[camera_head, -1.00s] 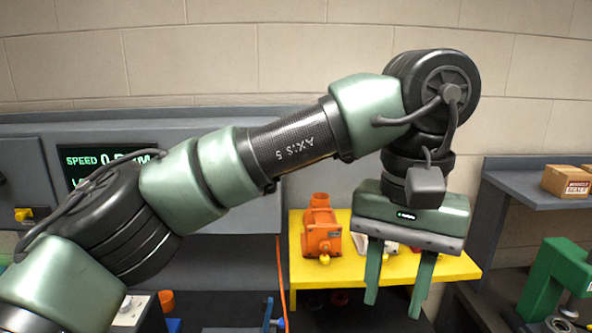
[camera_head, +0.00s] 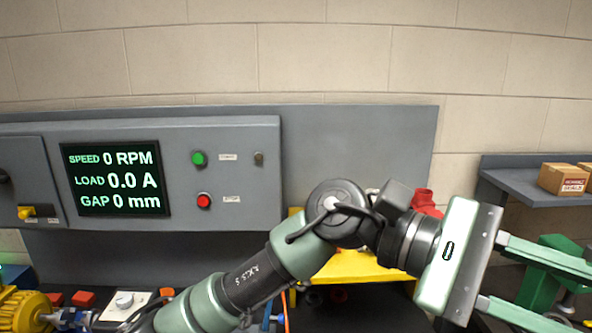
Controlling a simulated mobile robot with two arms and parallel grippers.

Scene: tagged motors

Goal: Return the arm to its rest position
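My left arm, pale green and black, comes in from the bottom left and reaches across the lower middle. My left gripper (camera_head: 570,300) is turned sideways and points right at the right edge of the view. Its two green fingers are spread wide apart, with nothing visible between them. The gripper stands in front of a green machine (camera_head: 541,287), and its fingers cover part of it. My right gripper is not in view.
A grey control panel (camera_head: 237,180) with a lit screen (camera_head: 115,178) stands at the back left. A yellow table (camera_head: 362,266) with a red part (camera_head: 425,198) is behind my arm. A cardboard box (camera_head: 563,179) sits on the right shelf (camera_head: 520,177). A yellow motor (camera_head: 22,309) is bottom left.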

